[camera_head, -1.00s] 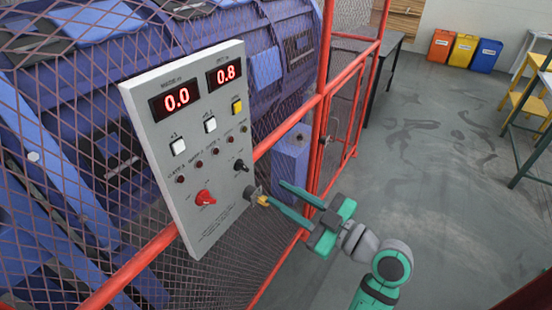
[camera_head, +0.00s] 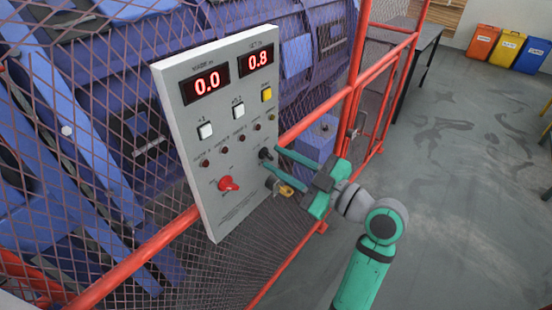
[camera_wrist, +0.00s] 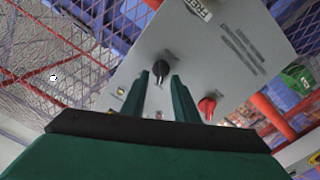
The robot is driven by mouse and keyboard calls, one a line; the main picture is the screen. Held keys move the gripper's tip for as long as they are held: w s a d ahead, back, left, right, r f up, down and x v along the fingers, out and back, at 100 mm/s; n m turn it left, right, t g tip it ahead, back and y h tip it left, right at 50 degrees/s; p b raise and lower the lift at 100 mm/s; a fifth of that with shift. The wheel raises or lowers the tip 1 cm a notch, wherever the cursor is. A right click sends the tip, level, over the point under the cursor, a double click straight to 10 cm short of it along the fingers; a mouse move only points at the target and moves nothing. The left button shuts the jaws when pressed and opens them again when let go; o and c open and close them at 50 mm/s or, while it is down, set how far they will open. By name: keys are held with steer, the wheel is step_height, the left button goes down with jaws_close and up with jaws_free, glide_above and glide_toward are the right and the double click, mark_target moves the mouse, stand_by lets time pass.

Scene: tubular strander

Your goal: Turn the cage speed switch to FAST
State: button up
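The grey control panel (camera_head: 215,120) hangs on the mesh guard. A black rotary knob (camera_head: 265,153) sits at its lower right; its label is too small to read, so I cannot confirm it as the cage speed switch. A red rotary switch (camera_head: 228,184) sits lower left of it. My gripper (camera_head: 271,158) is open, its two green fingertips close to the black knob. In the wrist view the black knob (camera_wrist: 161,68) appears between and just beyond the fingertips, with the red switch (camera_wrist: 207,106) outside them. I cannot tell whether the fingers touch the knob.
A yellow-tagged part (camera_head: 287,189) juts out below the black knob, close under my fingers. White push buttons (camera_head: 238,110) and a yellow button (camera_head: 266,94) sit higher up, under displays reading 0.0 and 0.8. Red guard rails (camera_head: 300,128) run behind. Open floor lies right.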

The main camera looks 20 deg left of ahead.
steer(key=shift+w+a, duration=0.15)
steer(key=shift+a, duration=0.5)
steer(key=shift+w, duration=0.1)
